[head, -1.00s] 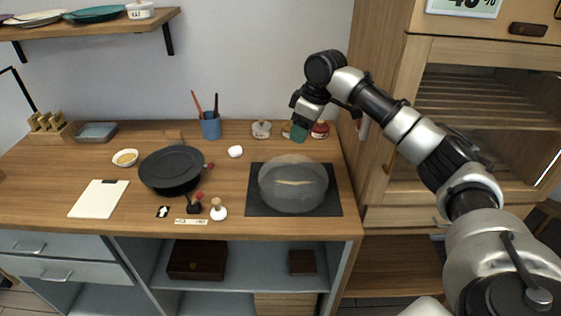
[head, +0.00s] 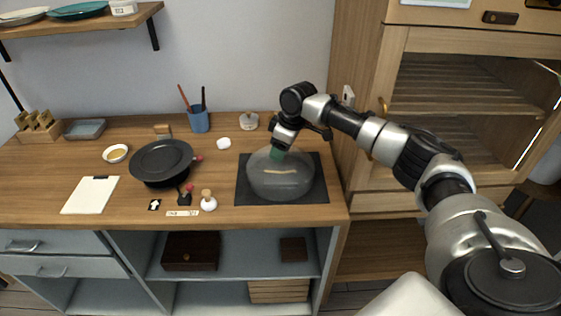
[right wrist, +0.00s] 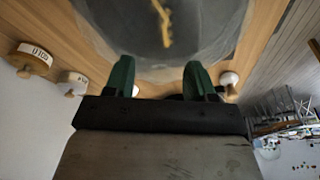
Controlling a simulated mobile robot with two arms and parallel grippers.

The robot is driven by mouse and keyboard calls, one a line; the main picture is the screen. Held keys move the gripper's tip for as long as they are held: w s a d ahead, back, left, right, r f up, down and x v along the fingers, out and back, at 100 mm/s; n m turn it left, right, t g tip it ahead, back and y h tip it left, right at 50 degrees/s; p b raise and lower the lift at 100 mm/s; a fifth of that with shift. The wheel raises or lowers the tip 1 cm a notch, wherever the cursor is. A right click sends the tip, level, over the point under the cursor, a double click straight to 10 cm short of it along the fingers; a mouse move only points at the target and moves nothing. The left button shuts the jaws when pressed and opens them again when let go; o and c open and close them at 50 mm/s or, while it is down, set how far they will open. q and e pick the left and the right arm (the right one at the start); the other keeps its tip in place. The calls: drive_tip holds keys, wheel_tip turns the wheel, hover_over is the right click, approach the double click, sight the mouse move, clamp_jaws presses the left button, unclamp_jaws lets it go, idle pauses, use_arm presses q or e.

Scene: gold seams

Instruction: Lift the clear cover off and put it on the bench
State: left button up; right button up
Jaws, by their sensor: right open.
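The clear cover (head: 281,185), a see-through grey dome, sits on a dark square mat (head: 313,194) at the right of the bench (head: 130,208). A pale golden strip shows on or through it; I cannot tell which. My right gripper (head: 277,154) is open and empty, its green fingertips pointing down at the cover's back upper side. In the right wrist view the two green fingers (right wrist: 160,78) stand apart, with the cover (right wrist: 215,35) just beyond them. Whether they touch it is unclear. My left gripper is out of view.
A jar (head: 249,121) stands behind. A tall cabinet (head: 365,100) borders the right.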

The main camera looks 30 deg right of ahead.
drive_tip(key=shift+r, duration=0.1)
clamp_jaws()
